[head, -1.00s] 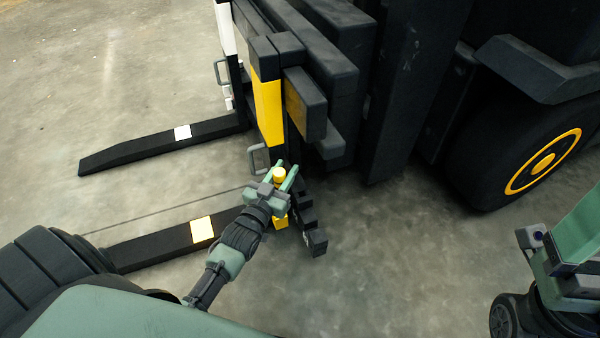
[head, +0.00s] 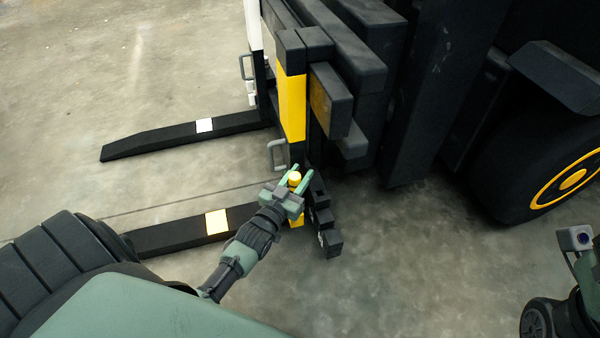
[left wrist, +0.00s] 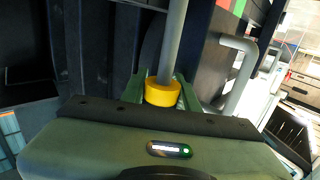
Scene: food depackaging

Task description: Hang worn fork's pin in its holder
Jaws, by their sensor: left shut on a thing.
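My left gripper (head: 294,174) is shut on a pin with a round yellow head (head: 295,179), beside the foot of the yellow-marked fork's upright. In the left wrist view the yellow head (left wrist: 162,92) sits between the green fingers, and a grey shaft (left wrist: 173,40) runs on from it. The fork (head: 175,236) is black with a pale yellow patch, and its upright has a yellow face (head: 292,108). I cannot make out the pin's holder. Part of my right arm shows at the right edge, but its fingers cannot be made out.
A second black fork (head: 165,138) with a white patch lies farther off. Grey handles stick out from the uprights, one (head: 278,155) close to my left gripper. The dark carriage (head: 350,65) and a large wheel (head: 540,165) stand to the right. The concrete floor (head: 400,270) in front is clear.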

